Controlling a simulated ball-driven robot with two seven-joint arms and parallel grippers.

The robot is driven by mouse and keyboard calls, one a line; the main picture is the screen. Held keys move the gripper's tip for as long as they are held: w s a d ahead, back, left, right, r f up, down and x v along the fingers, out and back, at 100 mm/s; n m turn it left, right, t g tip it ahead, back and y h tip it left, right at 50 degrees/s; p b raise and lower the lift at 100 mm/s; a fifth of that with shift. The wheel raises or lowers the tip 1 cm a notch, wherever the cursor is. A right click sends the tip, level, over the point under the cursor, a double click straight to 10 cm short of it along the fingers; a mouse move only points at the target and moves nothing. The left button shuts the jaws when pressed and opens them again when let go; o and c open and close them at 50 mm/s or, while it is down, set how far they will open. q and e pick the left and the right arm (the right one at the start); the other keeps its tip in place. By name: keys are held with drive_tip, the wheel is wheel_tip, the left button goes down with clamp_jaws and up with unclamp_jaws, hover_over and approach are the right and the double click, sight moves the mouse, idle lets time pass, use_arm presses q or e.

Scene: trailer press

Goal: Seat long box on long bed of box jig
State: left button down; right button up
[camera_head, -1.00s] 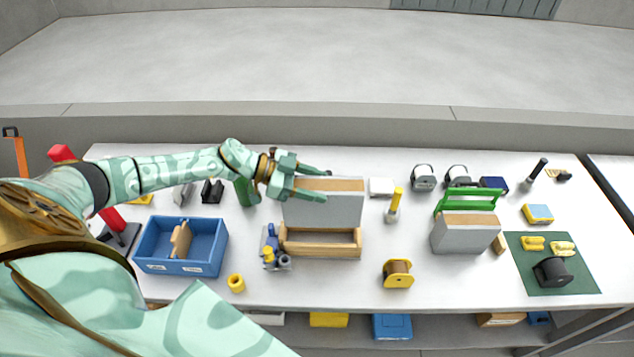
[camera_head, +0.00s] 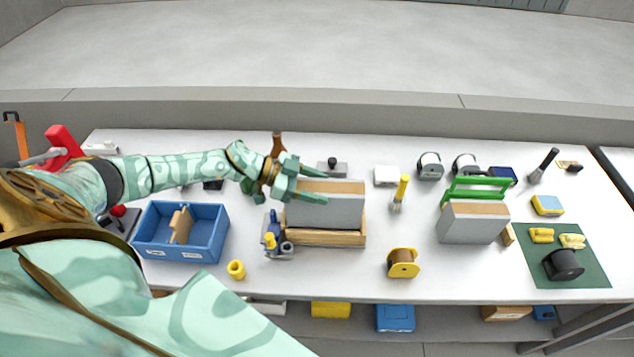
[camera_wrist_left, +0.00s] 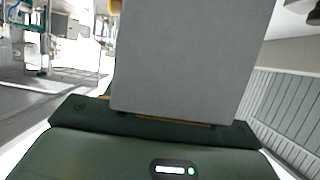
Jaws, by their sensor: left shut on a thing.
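The long box (camera_head: 325,212) is grey with a tan top strip. My left gripper (camera_head: 324,186) is shut on its upper part, one finger on the far side and one on the near side. The box is upright over the wooden box jig (camera_head: 325,238), whose front rail shows below it. The box hides the long bed, so I cannot tell whether its underside touches it. In the left wrist view the grey face of the long box (camera_wrist_left: 190,60) fills the middle. My right gripper is not in view.
A blue-grey clamp-like fixture with yellow parts (camera_head: 275,242) stands close at the jig's left. A blue bin (camera_head: 213,240) is further left. A yellow spool (camera_head: 403,264) and another grey box (camera_head: 473,224) by a green frame (camera_head: 476,187) are to the right.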

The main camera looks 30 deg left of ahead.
use_arm(q)
drive_tip(key=shift+w+f+b, duration=0.1)
drive_tip(key=shift+f+b, duration=1.4)
drive_tip(key=shift+f, duration=1.1)
drive_tip(key=shift+c, duration=2.3)
unclamp_jaws()
drive_tip(key=shift+s+f, duration=0.15)
drive_tip(key=shift+s, duration=0.05)
drive_tip(key=v, duration=1.6)
drive_tip(key=shift+a+r, duration=0.15)
drive_tip(key=shift+r, duration=0.05)
